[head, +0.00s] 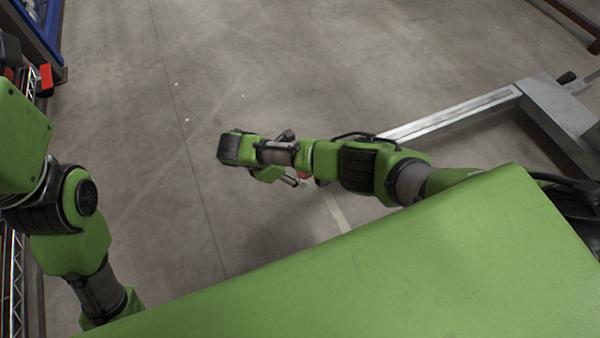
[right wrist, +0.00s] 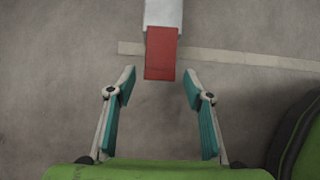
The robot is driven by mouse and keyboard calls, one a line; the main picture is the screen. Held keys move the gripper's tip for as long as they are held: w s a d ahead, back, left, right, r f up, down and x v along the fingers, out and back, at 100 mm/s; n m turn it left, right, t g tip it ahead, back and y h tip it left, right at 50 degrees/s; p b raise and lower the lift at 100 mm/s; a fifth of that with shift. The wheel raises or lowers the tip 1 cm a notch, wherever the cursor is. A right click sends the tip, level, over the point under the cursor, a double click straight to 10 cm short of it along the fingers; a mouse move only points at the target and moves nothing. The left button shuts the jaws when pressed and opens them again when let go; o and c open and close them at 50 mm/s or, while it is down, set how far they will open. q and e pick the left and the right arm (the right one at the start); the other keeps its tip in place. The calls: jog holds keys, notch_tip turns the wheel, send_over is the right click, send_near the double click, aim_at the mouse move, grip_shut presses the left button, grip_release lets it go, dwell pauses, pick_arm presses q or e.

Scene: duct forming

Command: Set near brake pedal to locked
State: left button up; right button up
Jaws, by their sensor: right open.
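The red pedal (right wrist: 160,55) shows in the right wrist view at the top middle, on the end of a pale grey bar (right wrist: 163,13). A small bit of red (head: 303,175), apparently the pedal, shows beside my right arm in the head view. My right gripper (right wrist: 160,80) is open and empty. Its two teal-padded fingers stand apart on either side of the pedal's near end, with gaps on both sides. I cannot tell the depth between them. Most of the pedal is hidden by my arm in the head view. My left gripper is out of view.
A long grey metal beam (head: 450,117) runs to a grey machine part (head: 560,105) at the right. Shelving with a blue frame (head: 40,35) stands at the upper left. A pale floor line (right wrist: 250,57) passes behind the pedal. The middle floor is clear.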

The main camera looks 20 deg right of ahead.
jog(key=v, duration=0.9)
